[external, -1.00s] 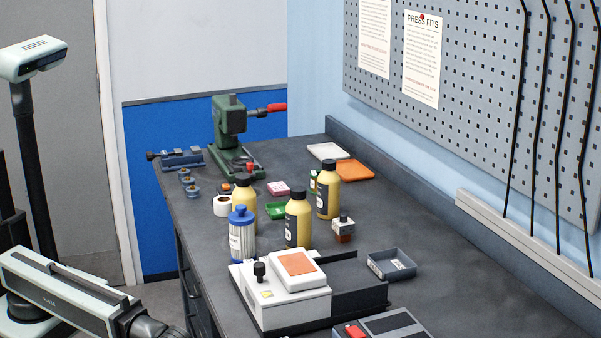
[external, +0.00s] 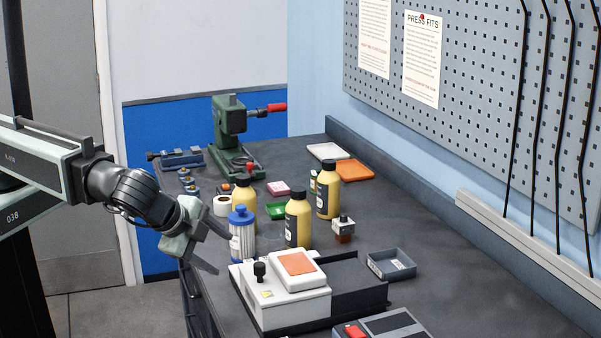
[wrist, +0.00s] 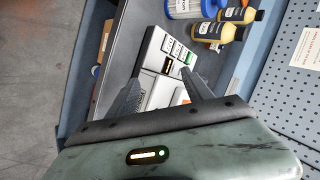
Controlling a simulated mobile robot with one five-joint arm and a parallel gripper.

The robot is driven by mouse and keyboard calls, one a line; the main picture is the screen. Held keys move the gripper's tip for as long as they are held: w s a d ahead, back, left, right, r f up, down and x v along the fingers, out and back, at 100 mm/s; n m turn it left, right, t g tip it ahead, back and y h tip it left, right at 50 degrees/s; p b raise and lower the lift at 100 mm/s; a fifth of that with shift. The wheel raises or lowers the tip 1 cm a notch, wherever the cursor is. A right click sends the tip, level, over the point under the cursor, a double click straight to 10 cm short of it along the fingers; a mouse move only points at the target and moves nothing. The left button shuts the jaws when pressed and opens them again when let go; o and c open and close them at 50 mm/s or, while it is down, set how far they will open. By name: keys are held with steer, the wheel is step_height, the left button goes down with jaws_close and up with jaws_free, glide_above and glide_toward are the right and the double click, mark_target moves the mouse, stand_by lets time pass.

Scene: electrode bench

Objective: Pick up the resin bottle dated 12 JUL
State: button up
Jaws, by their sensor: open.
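Three yellow resin bottles with black caps stand upright on the bench in the external view: a left one (external: 245,211) partly behind a blue-lidded jar (external: 241,240), a middle one (external: 298,222), and a right one (external: 328,193) farther back. Their labels are too small to read, so I cannot tell which is dated 12 JUL. Two yellow bottles also show at the top of the wrist view, a nearer one (wrist: 212,32) and a farther one (wrist: 238,14). My gripper (external: 224,252) is open and empty by the bench's left edge, left of the jar and apart from the bottles.
A white machine with an orange pad (external: 290,299) stands in front of the bottles. A green press (external: 230,135) stands behind. The right-hand bench strip is clear.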

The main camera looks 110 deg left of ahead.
steer(key=w+a+r+n+y+b, duration=0.2)
steer(key=w+a+n, duration=0.1)
steer(key=a+n, duration=0.55)
steer(key=n+y+b, duration=0.3)
steer(key=n, duration=0.6)
glide_toward(296, 190)
steer(key=a, duration=0.3)
steer(key=b+x, duration=0.1)
steer(key=x, duration=0.1)
steer(key=f+b+x, duration=0.1)
steer(key=x, duration=0.5)
steer(key=shift+w+d+f+b, duration=0.15)
steer(key=shift+w+d+b, duration=0.1)
steer(key=shift+d+b, duration=0.15)
steer(key=shift+a, duration=0.4)
steer(key=shift+g, duration=0.3)
steer(key=shift+d, duration=0.1)
jaws_close()
